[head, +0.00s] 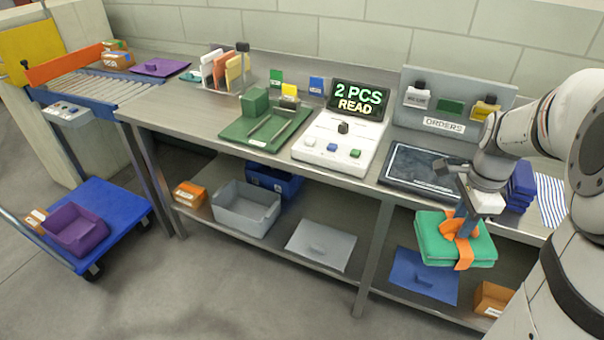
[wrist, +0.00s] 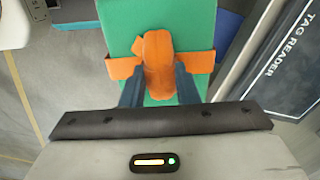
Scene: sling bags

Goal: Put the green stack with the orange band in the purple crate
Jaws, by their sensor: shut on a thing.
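The green stack (head: 430,240) has an orange band (head: 464,252) around it with a raised orange loop on top. My gripper (head: 463,222) is shut on that orange loop and holds the stack in the air in front of the table's right part. In the wrist view the two fingers (wrist: 159,85) flank the orange loop above the green stack (wrist: 185,27). The purple crate (head: 76,232) sits on a blue cart at the far left, well away from my gripper. It looks empty.
The blue cart (head: 125,210) stands on the floor left of the steel table (head: 205,118). The lower shelf holds a grey crate (head: 246,208), a blue crate (head: 273,178) and flat lids. A tag reader (head: 425,165) lies near the stack. Floor in front is clear.

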